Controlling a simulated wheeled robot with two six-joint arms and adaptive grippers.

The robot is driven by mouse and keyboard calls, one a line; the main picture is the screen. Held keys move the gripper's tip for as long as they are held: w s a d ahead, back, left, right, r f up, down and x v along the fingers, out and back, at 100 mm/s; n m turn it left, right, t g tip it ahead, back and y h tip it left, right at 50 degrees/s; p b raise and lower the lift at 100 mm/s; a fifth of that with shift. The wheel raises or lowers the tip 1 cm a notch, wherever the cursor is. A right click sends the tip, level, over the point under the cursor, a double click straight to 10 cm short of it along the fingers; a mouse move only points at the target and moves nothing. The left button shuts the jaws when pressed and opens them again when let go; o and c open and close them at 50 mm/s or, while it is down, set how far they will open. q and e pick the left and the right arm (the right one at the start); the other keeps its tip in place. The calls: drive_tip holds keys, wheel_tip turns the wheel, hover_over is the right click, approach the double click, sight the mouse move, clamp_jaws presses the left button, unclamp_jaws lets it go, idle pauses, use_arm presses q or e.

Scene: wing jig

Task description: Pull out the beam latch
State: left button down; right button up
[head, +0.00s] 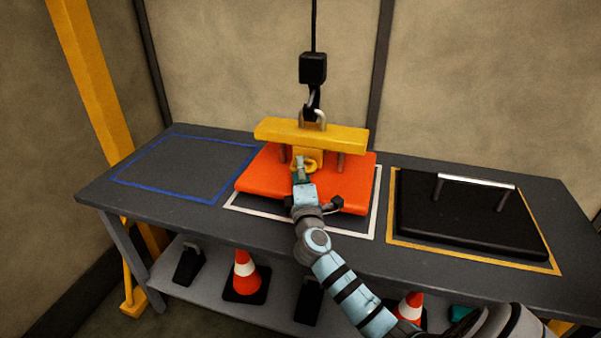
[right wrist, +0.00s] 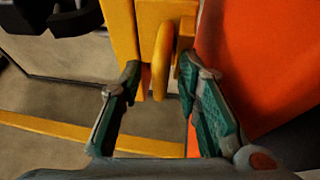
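The yellow beam (head: 345,139) lies across the top of an orange block (head: 258,176) and hangs from a black hook (head: 313,98). The beam latch has a yellow ring (head: 313,163) on the beam's near side; the ring also shows in the right wrist view (right wrist: 160,60). My right gripper (head: 301,172) reaches up to the latch from the front. In the right wrist view its green-padded fingers (right wrist: 158,84) are open, one on each side of the ring, with gaps visible. My left gripper is out of view.
A black slab with a metal handle (head: 477,181) lies in the yellow-outlined area at right. The blue-outlined area (head: 185,165) at left is empty. Traffic cones (head: 246,275) stand on the shelf below the table. A yellow post (head: 92,80) rises at far left.

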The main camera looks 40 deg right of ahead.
drive_tip(key=shift+w, duration=0.1)
drive_tip(key=shift+c, duration=0.2)
clamp_jaws()
drive_tip(key=s+a+p, duration=0.1)
drive_tip(key=s+a, duration=0.3)
drive_tip(key=a, duration=0.2)
drive_tip(key=shift+s+a+p, duration=0.15)
drive_tip(key=shift+s+p, duration=0.05)
drive_tip(key=shift+p, duration=0.1)
